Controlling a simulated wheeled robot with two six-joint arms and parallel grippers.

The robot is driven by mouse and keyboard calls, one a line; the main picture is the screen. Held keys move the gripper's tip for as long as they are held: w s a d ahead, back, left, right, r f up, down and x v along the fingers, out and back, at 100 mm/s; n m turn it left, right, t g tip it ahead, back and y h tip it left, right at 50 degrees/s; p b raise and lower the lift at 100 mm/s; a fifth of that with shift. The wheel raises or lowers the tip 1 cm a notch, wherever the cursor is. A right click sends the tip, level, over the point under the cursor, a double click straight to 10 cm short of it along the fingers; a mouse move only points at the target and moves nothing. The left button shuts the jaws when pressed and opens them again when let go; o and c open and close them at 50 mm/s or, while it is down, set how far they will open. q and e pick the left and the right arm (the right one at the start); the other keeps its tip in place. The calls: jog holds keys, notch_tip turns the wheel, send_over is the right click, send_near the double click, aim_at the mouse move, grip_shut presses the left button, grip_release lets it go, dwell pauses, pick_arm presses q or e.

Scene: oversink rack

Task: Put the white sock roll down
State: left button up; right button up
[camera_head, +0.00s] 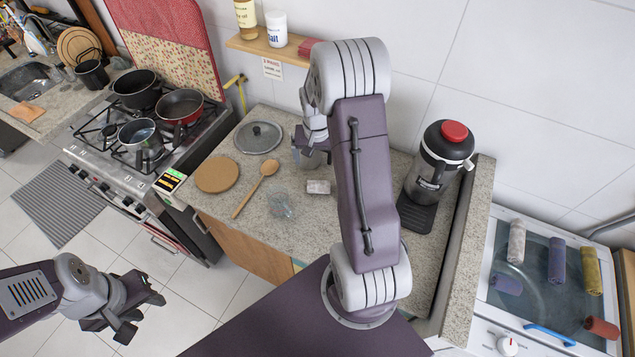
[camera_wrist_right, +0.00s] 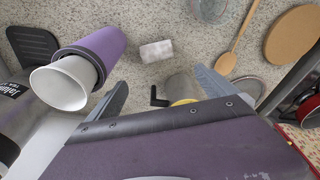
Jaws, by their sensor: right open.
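A white sock roll (camera_head: 318,187) lies on the speckled counter (camera_head: 240,212). It also shows in the right wrist view (camera_wrist_right: 156,51), flat on the counter with clear space around it. My right gripper (camera_wrist_right: 163,92) is open, with the roll beyond its fingers and apart from them. In the head view my right gripper (camera_head: 312,128) is partly hidden by my own arm. My left gripper (camera_head: 140,312) is open and empty, over the floor at the lower left. Another pale roll (camera_head: 516,242) lies on the washing machine (camera_head: 480,300).
A glass bowl (camera_head: 281,204), wooden spoon (camera_head: 256,188), cork mat (camera_head: 216,174) and glass lid (camera_head: 258,138) lie left of the roll. Several coloured rolls lie on the machine.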

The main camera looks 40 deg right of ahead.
jog(key=p, duration=0.1)
send_near(319, 182)
jog(key=f, duration=0.5)
jog(key=shift+w+d+f, duration=0.15)
jog(key=shift+w+d, duration=0.1)
jog(key=shift+d, duration=0.15)
jog(key=shift+w+a+f, duration=0.15)
jog(key=shift+f, duration=0.05)
jog(key=f, duration=0.3)
jog(key=f+p, duration=0.1)
jog(key=shift+w+d+f, duration=0.2)
jog(key=shift+d+f, duration=0.1)
jog(key=shift+f, duration=0.2)
jog(key=shift+a, duration=0.1)
jog(key=c, duration=1.5)
notch_tip(319, 182, up, 10)
jog(key=shift+r+b, duration=0.15)
jog(key=shift+b, duration=0.7)
jog(key=shift+c, duration=0.2)
